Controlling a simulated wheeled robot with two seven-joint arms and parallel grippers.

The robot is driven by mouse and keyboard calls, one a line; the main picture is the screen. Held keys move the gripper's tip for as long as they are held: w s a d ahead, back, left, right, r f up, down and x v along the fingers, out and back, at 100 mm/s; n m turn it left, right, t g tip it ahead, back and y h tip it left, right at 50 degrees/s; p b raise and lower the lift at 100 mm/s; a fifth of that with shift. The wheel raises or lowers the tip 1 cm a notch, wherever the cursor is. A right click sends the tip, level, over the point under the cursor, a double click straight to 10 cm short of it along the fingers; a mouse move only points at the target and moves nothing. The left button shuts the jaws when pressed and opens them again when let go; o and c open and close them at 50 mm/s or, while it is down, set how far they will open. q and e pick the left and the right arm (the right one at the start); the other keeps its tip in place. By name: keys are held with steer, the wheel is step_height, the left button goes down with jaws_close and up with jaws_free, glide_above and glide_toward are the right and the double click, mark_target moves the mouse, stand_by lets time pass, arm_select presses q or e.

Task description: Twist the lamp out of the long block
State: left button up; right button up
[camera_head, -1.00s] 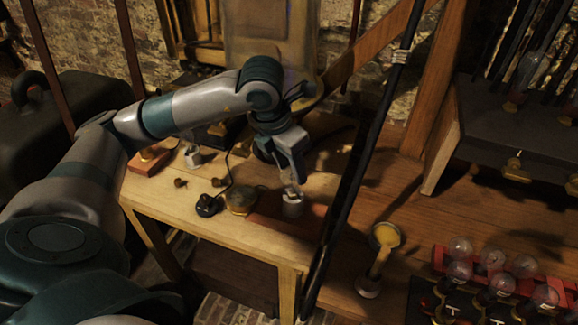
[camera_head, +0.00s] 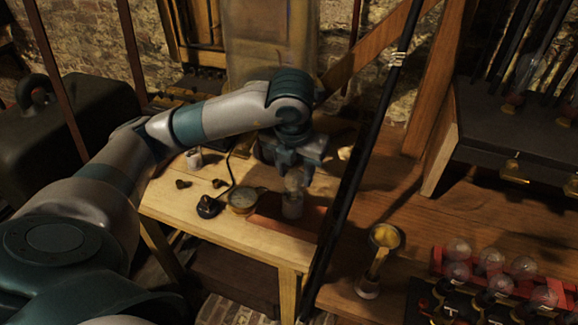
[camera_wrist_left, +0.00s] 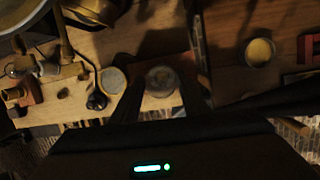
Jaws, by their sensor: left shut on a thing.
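The lamp (camera_head: 293,182) is a small clear bulb, upright in a pale round socket (camera_head: 292,207) on the long reddish block (camera_head: 275,228), which lies on the wooden bench. My left gripper (camera_head: 295,177) points down and is shut on the lamp, with one finger on each side of it. In the left wrist view the lamp (camera_wrist_left: 161,80) shows end-on between the dark fingers, which cover its sides. The lamp's base is hidden, so I cannot tell how far it sits in the socket. My right gripper is not in view.
A brass round gauge (camera_head: 242,202) and a black switch (camera_head: 208,207) with a cable lie left of the block. A dark pole (camera_head: 352,185) slants past on the right. A yellow-topped stand (camera_head: 385,237) and several bulbs (camera_head: 491,257) are further right.

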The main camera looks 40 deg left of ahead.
arm_select(q)
steer(key=shift+d+f+p, duration=0.3)
steer(key=shift+d+p, duration=0.05)
steer(key=shift+p, duration=0.05)
steer(key=shift+w+n+g+y+p, duration=0.15)
steer(key=shift+n+g+y+p, duration=0.25)
steer(key=shift+n+p, duration=0.8)
steer(key=n, duration=0.1)
steer(key=a+n, duration=0.1)
steer(key=n, duration=0.4)
steer(key=shift+a+h, duration=0.3)
steer(key=shift+a, duration=0.1)
steer(key=shift+w+p+v, duration=0.1)
steer(key=shift+p+v, duration=0.45)
steer(key=shift+v, duration=0.15)
steer(key=shift+w+p+v, duration=0.15)
steer(key=shift+p+v, duration=0.35)
steer(key=shift+v, duration=0.15)
steer(key=shift+a+r+p, duration=0.15)
steer(key=shift+r+p, duration=1.8)
steer(key=shift+r, duration=0.6)
steer(key=shift+f, duration=0.1)
